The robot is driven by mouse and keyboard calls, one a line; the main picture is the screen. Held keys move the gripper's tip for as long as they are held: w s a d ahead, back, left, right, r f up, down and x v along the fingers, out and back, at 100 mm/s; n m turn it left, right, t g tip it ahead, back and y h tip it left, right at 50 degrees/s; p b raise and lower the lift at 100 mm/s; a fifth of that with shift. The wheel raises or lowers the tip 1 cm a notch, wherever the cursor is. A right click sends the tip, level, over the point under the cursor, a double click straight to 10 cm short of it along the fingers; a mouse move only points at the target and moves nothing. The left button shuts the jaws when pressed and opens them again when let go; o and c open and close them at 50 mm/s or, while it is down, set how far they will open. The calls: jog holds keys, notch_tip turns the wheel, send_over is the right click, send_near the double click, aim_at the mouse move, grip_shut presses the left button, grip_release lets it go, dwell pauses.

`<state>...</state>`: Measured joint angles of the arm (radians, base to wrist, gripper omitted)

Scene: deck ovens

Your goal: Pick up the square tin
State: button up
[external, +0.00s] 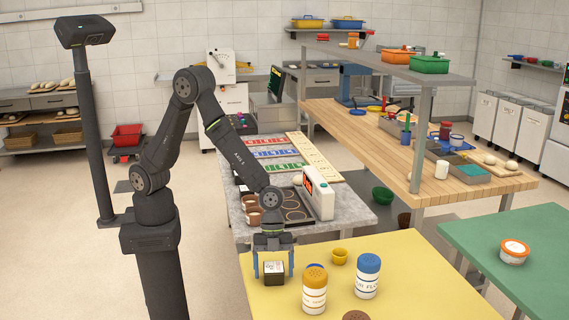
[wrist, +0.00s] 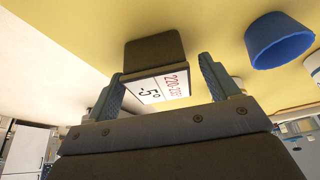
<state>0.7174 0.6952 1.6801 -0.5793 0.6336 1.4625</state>
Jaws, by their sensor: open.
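The square tin (external: 273,279) is a small dark box with a white printed label, standing on the yellow tabletop near its left edge. In the wrist view the tin (wrist: 155,49) shows dark brown, its label in black and red print facing my gripper. My gripper (external: 273,270) points down with one finger on each side of the tin. In the wrist view my gripper (wrist: 161,84) is open around the tin's near part. A gap shows beside the right finger; contact on the left is hard to tell.
A blue bowl (wrist: 279,40) stands close to the tin. An orange-topped shaker (external: 314,290), a blue-topped shaker (external: 367,277) and a small yellow bowl (external: 339,257) stand to the right. The yellow tabletop (external: 430,290) is clear farther right. A grey counter (external: 350,215) lies behind.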

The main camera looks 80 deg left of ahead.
jog(key=shift+d+f, duration=0.15)
jog(key=shift+f, duration=0.15)
jog(key=shift+c, duration=0.4)
jog(key=c, duration=1.1)
jog(key=shift+r, duration=0.1)
